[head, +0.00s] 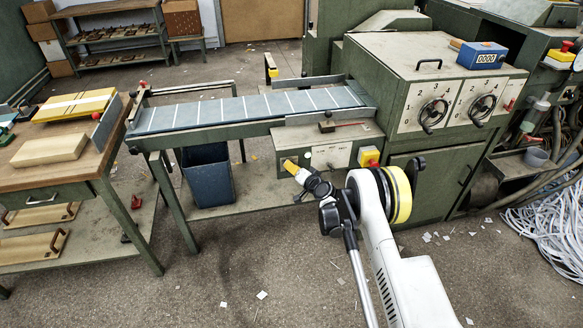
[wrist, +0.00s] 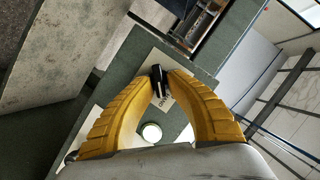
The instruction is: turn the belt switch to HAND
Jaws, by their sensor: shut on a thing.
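The belt switch is a small black knob (wrist: 160,82) with a light mark, on a pale label plate on the green control box. In the wrist view, the yellow fingers of my gripper (wrist: 163,79) close on it from both sides.
A round white lamp or button (wrist: 151,132) sits beside the switch. A red button on a yellow housing (head: 369,156) is at the box's right end. The striped belt (head: 240,108) runs above. A blue bin (head: 207,175) stands below, left. The floor in front is mostly clear.

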